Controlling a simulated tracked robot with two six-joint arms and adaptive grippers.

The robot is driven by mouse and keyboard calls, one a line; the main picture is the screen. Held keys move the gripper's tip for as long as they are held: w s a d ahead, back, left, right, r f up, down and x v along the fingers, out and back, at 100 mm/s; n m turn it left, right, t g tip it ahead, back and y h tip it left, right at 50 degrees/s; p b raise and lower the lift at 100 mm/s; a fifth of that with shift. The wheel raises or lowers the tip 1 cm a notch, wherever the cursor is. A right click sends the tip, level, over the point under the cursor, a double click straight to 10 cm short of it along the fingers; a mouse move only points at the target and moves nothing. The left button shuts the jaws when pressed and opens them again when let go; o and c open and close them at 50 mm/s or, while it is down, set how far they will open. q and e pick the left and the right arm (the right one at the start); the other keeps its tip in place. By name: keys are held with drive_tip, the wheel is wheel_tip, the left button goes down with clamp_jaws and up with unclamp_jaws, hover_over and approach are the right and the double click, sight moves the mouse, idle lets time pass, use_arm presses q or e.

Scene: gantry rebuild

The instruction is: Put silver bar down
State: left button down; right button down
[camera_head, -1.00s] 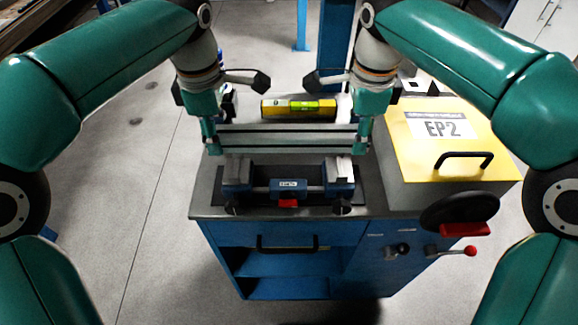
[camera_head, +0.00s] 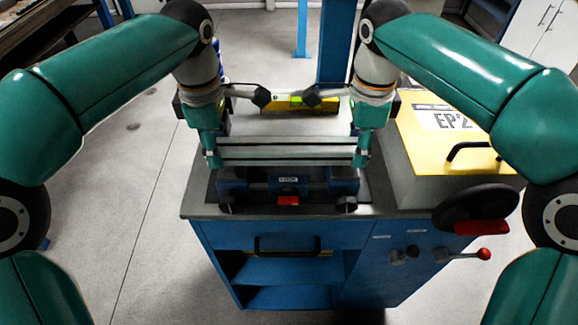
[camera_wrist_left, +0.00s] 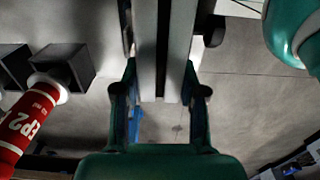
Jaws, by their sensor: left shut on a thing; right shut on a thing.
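The silver bar (camera_head: 287,152) is a long grooved profile lying crosswise in the head view. My left gripper (camera_head: 212,158) is shut on its left end, and my right gripper (camera_head: 362,158) is shut on its right end. The bar is level and sits above or on the blue vise (camera_head: 288,185), covering the upper part of its jaws. I cannot tell whether it touches the vise. In the left wrist view the bar (camera_wrist_left: 165,50) runs between the fingers of my left gripper (camera_wrist_left: 160,100).
A yellow spirit level (camera_head: 320,106) lies behind the bar. A yellow-lidded EP2 box (camera_head: 430,140) stands on the right of the blue cabinet's bench top (camera_head: 200,205). A black handwheel (camera_head: 470,208) is at the front right. A red EP2 cylinder (camera_wrist_left: 30,120) shows in the left wrist view.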

use_arm(q)
drive_tip(key=shift+f+b, duration=0.35)
drive_tip(key=shift+f, duration=0.25)
use_arm(e)
drive_tip(key=shift+f, duration=0.55)
use_arm(q)
drive_tip(key=shift+f, duration=0.1)
use_arm(e)
drive_tip(key=shift+f, duration=0.15)
use_arm(q)
drive_tip(key=shift+s+f, duration=0.1)
use_arm(e)
drive_tip(key=shift+s+f, duration=0.1)
drive_tip(key=shift+f, duration=0.05)
use_arm(q)
drive_tip(key=c, duration=0.7)
unclamp_jaws()
use_arm(e)
drive_tip(key=c, duration=0.7)
unclamp_jaws()
use_arm(q)
drive_tip(key=shift+o, duration=0.2)
use_arm(e)
drive_tip(key=shift+o, duration=0.2)
